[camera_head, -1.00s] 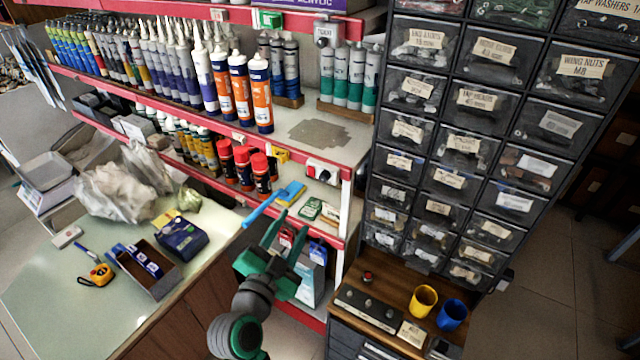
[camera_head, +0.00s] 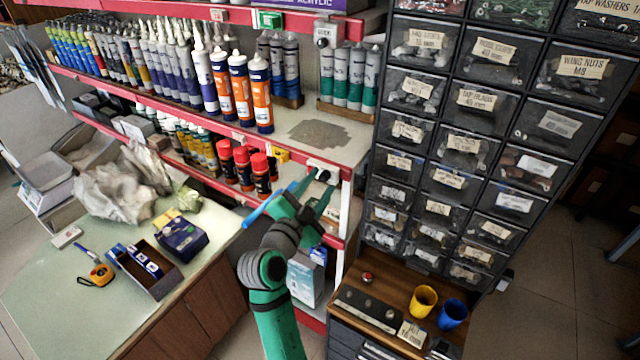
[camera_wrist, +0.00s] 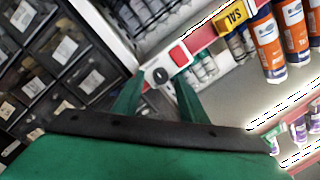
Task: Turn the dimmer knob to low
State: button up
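A white plate (camera_wrist: 166,61) on the red shelf edge carries a round black knob (camera_wrist: 161,76) and a red square switch (camera_wrist: 180,56). In the head view the knob (camera_head: 323,175) is at the lower shelf's right end, partly behind my fingers. My gripper (camera_head: 322,181) is open and empty, raised in front of that shelf end. In the wrist view my gripper's fingers (camera_wrist: 158,84) appear on either side of the knob. I cannot tell whether they touch it. The knob's pointer setting is too small to read.
Another grey box with a dial (camera_head: 325,35) is on the upper shelf edge. Red-capped cans (camera_head: 243,165) stand further left. The drawer cabinet (camera_head: 455,125) stands right; a panel with knobs (camera_head: 367,308) is below.

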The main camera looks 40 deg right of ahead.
jog(key=shift+w+d, duration=0.25)
jog(key=shift+d, duration=0.15)
grip_shut()
